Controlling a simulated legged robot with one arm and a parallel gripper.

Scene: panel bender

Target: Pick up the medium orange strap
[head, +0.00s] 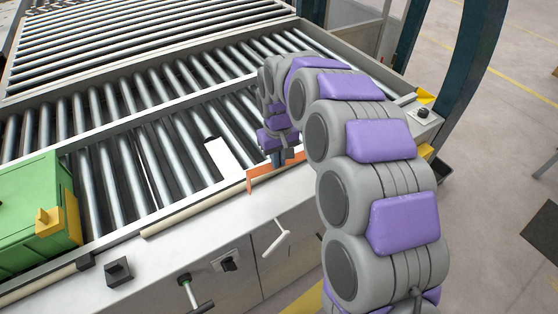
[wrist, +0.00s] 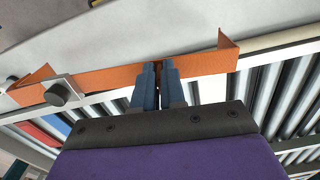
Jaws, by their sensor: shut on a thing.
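The orange strap (wrist: 205,65) is a long flat strip with bent ends. In the wrist view it runs across the picture between the two blue fingers of my gripper (wrist: 159,72), which are shut on it. In the head view the strap (head: 277,173) shows at the front edge of the roller conveyor, below my gripper (head: 281,157). From these views I cannot tell whether it still touches the surface. Part of the strap is hidden behind the fingers.
A white flat piece (head: 221,158) lies on the rollers just left of the strap. A green box (head: 38,205) with yellow parts stands at the left. The metal front panel (head: 215,240) carries handles and knobs. A dark blue post (head: 463,75) rises at the right.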

